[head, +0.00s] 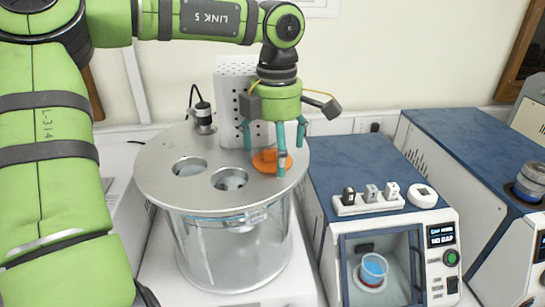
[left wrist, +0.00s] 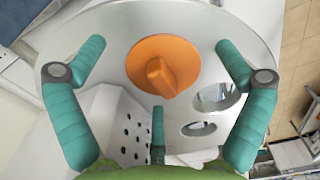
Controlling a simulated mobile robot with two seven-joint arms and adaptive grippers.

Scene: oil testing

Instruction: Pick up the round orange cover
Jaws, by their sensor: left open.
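The round orange cover (head: 265,161) lies on the metal lid (head: 160,188) of a clear round vessel, near the lid's right side. It has a raised orange grip bar on top. In the left wrist view the cover (left wrist: 148,62) shows whole, lying between the spread fingers. My left gripper (head: 275,148) has teal fingers and points down above the cover. It is open and empty, and one finger hides part of the cover in the head view. Whether any finger touches the cover I cannot tell. My right gripper is in neither view.
Two open holes (head: 230,179) show in the lid, left of the cover. A white perforated box (head: 235,90) stands behind the lid. A blue-topped device (head: 350,160) with a blue cup (head: 374,267) inside stands close on the right.

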